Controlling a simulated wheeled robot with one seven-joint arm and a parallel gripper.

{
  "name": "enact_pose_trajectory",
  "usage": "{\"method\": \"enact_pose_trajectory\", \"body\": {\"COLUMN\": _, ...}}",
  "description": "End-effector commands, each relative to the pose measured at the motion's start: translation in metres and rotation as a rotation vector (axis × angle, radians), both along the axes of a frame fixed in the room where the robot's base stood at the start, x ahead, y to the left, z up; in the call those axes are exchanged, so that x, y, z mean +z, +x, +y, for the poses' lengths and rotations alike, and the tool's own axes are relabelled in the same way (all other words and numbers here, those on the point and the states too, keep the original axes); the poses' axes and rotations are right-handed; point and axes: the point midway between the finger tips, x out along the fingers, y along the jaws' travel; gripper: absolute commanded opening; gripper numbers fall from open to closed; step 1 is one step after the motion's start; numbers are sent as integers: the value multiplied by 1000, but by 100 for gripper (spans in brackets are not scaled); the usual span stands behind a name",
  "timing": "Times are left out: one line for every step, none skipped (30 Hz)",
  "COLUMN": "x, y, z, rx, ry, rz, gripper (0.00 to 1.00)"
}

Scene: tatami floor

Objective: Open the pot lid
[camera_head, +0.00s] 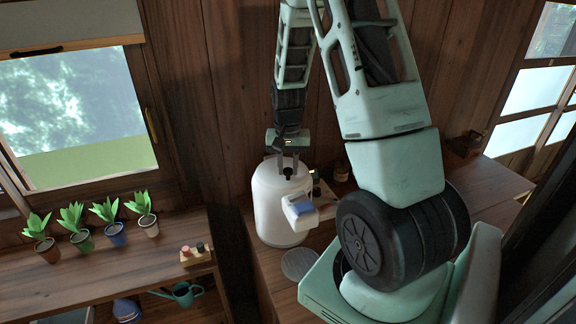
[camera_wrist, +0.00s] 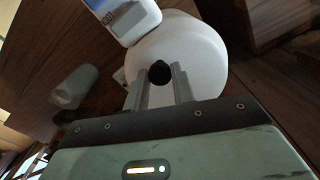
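A white, rounded pot (camera_head: 280,212) stands upright on the wooden counter, with a boxy spout part with a blue panel (camera_head: 303,207) on its side. Its white lid sits on top with a small black knob (camera_head: 288,172). In the wrist view the white pot top (camera_wrist: 205,62) shows close up, with the black knob (camera_wrist: 160,72) at the fingertips. My gripper (camera_head: 288,168) points down over the lid, its two grey fingers apart, one on each side of the knob. In the wrist view my gripper (camera_wrist: 160,80) straddles the knob; whether the fingers press on it is unclear.
A grey round plate (camera_head: 299,263) lies in front of the pot. Small bottles (camera_head: 341,171) stand behind it to the right. Potted plants (camera_head: 100,224) and a small tray of condiments (camera_head: 196,254) are on the left shelf. The wooden wall is close behind.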

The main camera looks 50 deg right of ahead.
Motion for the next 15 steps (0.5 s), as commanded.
{"method": "enact_pose_trajectory", "body": {"x": 0, "y": 0, "z": 0, "rx": 0, "ry": 0, "rz": 0, "gripper": 8}}
{"method": "enact_pose_trajectory", "body": {"x": 0, "y": 0, "z": 0, "rx": 0, "ry": 0, "rz": 0, "gripper": 0}}
{"method": "enact_pose_trajectory", "body": {"x": 0, "y": 0, "z": 0, "rx": 0, "ry": 0, "rz": 0, "gripper": 0}}
{"method": "enact_pose_trajectory", "body": {"x": 0, "y": 0, "z": 0, "rx": 0, "ry": 0, "rz": 0, "gripper": 0}}
{"method": "enact_pose_trajectory", "body": {"x": 0, "y": 0, "z": 0, "rx": 0, "ry": 0, "rz": 0, "gripper": 0}}
{"method": "enact_pose_trajectory", "body": {"x": 1, "y": 0, "z": 0, "rx": 0, "ry": -1, "rz": -1, "gripper": 0}}
{"method": "enact_pose_trajectory", "body": {"x": 1, "y": 0, "z": 0, "rx": 0, "ry": -1, "rz": -1, "gripper": 0}}
{"method": "enact_pose_trajectory", "body": {"x": 1, "y": 1, "z": 0, "rx": 0, "ry": -1, "rz": -1, "gripper": 0}}
{"method": "enact_pose_trajectory", "body": {"x": 2, "y": 1, "z": -1, "rx": 0, "ry": -1, "rz": -1, "gripper": 0}}
{"method": "enact_pose_trajectory", "body": {"x": 3, "y": 1, "z": -1, "rx": 0, "ry": -2, "rz": -1, "gripper": 0}}
{"method": "enact_pose_trajectory", "body": {"x": 5, "y": 2, "z": -1, "rx": 0, "ry": -2, "rz": -1, "gripper": 0}}
{"method": "enact_pose_trajectory", "body": {"x": 7, "y": 3, "z": -2, "rx": 0, "ry": -2, "rz": -3, "gripper": 0}}
{"method": "enact_pose_trajectory", "body": {"x": 8, "y": 4, "z": -2, "rx": 0, "ry": -3, "rz": -3, "gripper": 0}}
{"method": "enact_pose_trajectory", "body": {"x": 10, "y": 4, "z": -3, "rx": 0, "ry": -3, "rz": -4, "gripper": 0}}
{"method": "enact_pose_trajectory", "body": {"x": 14, "y": 6, "z": -4, "rx": 0, "ry": -4, "rz": -4, "gripper": 0}}
